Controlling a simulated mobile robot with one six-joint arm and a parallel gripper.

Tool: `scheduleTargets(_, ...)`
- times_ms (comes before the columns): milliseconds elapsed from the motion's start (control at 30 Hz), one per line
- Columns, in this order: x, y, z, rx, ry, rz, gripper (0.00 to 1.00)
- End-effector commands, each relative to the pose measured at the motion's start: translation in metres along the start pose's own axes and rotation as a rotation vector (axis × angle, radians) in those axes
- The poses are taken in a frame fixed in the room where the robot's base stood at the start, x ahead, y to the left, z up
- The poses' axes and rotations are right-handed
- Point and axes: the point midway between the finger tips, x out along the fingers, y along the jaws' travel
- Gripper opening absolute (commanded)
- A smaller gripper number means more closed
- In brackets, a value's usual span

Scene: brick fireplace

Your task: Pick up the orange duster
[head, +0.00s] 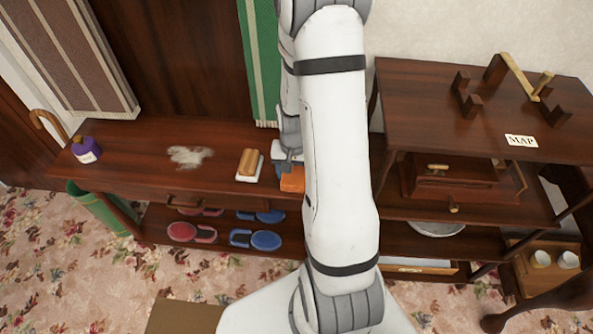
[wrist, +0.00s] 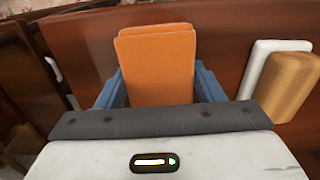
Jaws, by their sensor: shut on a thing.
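The orange duster (wrist: 157,68) fills the middle of the wrist view, a flat orange block between the two blue fingers of my gripper (wrist: 158,88). My gripper is shut on it. In the head view the orange duster (head: 292,180) shows as a small orange patch at the front edge of the dark wooden table, just left of my arm. My gripper (head: 288,165) is partly hidden there by my arm. I cannot tell whether the duster touches the tabletop.
A tan-and-white duster (head: 249,165) lies just left of my gripper. Further left are white powder (head: 190,156) and a purple bottle (head: 86,149). A taller shelf with a MAP label (head: 521,141) stands right. Red and blue shoes (head: 255,239) sit below.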

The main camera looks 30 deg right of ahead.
Motion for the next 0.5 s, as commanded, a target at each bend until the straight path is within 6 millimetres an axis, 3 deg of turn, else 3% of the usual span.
scheduleTargets(267, -0.013, 0.000, -0.001, -0.001, 0.003, -0.001, 0.39)
scheduleTargets(500, -0.059, -0.001, -0.001, -0.001, 0.007, -0.002, 0.39)
